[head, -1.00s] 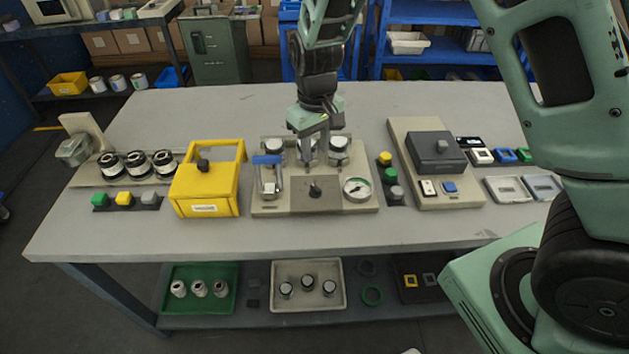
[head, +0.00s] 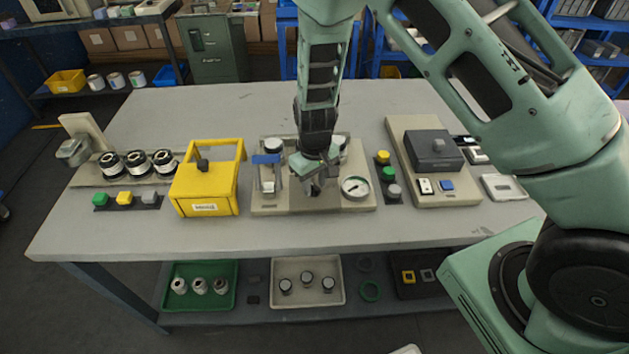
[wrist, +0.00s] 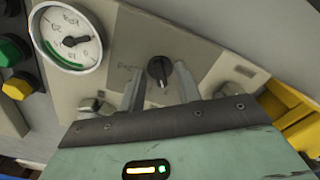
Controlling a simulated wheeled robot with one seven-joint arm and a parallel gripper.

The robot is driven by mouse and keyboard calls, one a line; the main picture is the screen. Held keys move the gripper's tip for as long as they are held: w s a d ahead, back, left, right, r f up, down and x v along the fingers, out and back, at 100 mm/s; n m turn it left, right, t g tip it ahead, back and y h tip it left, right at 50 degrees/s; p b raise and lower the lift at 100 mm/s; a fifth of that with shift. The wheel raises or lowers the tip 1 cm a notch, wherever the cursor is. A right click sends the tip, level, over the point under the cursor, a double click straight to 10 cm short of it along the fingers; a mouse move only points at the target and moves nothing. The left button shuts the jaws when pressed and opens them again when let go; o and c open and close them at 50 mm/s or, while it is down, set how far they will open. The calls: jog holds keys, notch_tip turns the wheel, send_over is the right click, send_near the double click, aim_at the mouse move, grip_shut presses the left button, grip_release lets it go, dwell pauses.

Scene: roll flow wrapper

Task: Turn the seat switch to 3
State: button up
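A black rotary knob (wrist: 160,71) sits on the grey panel of the middle fixture, the only rotary switch I see there. A pale pointer line on it points toward my gripper in the wrist view. Small lettering beside it is too blurred to read. In the wrist view my gripper (wrist: 160,72) is open, one finger on each side of the knob. I cannot tell whether the fingers touch it or how deep they reach.
A pressure gauge (head: 356,188) is right of the knob; a blue-handled clamp (head: 267,160) is left. A yellow box with a handle (head: 205,190) stands further left. Green, yellow and grey buttons (head: 389,174) are to the right. The table's front strip (head: 300,232) is clear.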

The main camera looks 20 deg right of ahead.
grip_shut()
jog(key=shift+m, duration=0.3)
jog(key=m, duration=0.2)
jog(key=shift+m, duration=0.3)
jog(key=shift+m+p, duration=0.45)
jog(key=shift+m, duration=1.35)
jog(key=shift+w, duration=0.1)
grip_release()
jog(key=shift+r, duration=0.1)
